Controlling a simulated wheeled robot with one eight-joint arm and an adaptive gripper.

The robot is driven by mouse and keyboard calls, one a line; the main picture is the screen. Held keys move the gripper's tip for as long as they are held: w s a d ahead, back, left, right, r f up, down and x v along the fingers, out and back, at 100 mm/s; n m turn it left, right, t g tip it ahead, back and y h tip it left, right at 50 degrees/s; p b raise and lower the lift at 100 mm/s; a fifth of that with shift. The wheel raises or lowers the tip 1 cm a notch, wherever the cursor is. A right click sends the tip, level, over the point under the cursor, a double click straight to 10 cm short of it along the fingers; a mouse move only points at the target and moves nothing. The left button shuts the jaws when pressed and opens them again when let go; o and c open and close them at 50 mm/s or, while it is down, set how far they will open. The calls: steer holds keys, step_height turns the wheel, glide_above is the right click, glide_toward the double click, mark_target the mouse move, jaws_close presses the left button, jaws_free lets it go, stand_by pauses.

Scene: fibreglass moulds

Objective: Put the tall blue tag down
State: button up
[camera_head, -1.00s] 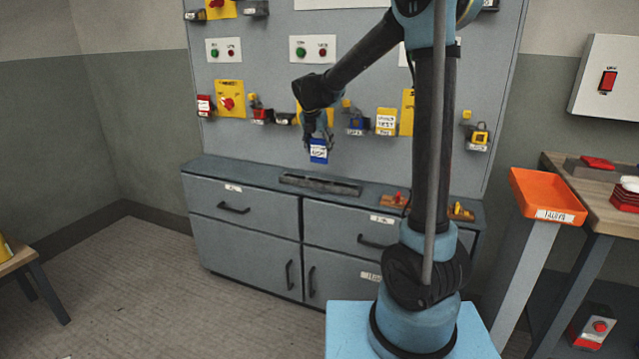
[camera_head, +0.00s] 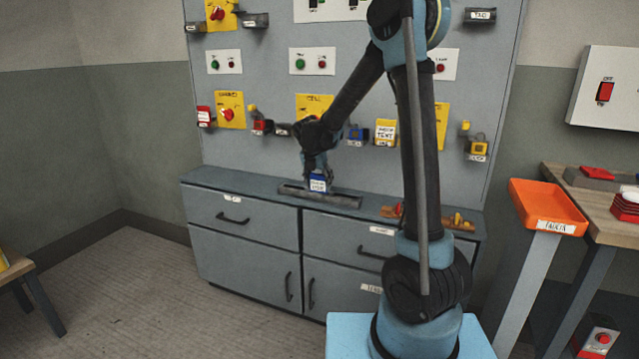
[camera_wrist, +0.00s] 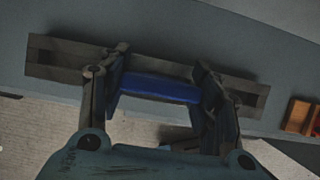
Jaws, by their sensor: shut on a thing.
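The tall blue tag (camera_head: 318,183) has a white label with dark writing and hangs upright below my gripper (camera_head: 317,168). My gripper is shut on it. In the wrist view the tag (camera_wrist: 160,88) shows as a blue strip between the two fingers of my gripper (camera_wrist: 158,85). The tag is over a long dark grey slotted rail (camera_head: 345,200) on the cabinet top. In the wrist view the rail (camera_wrist: 60,62) runs behind the tag. I cannot tell whether the tag's lower edge touches the rail.
The grey cabinet (camera_head: 250,192) stands against a panel with switches and yellow plates. A wooden block with red and yellow pieces (camera_head: 445,218) sits right of the rail. An orange tray (camera_head: 555,226) stands further right. The cabinet top left of the rail is clear.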

steer(key=o, duration=0.9)
steer(key=v, duration=1.2)
steer(key=s+d+m, duration=0.8)
steer(key=s+d, duration=0.1)
steer(key=d, duration=0.3)
steer(key=s+d+f+m, duration=0.4)
steer(key=s+m, duration=0.4)
steer(key=s, duration=0.1)
steer(key=s+d+f+m+g+y, duration=0.1)
steer(key=s+d+f+m, duration=0.3)
steer(key=s+m, duration=0.4)
steer(key=s+d+f+m+g, duration=0.1)
steer(key=s+d+f+m, duration=0.3)
steer(key=s+m, duration=0.3)
steer(key=s+d, duration=0.1)
steer(key=s, duration=0.2)
steer(key=shift+d+f+m+y, duration=0.25)
steer(key=shift+d+m+y, duration=0.05)
steer(key=shift+d+m, duration=0.1)
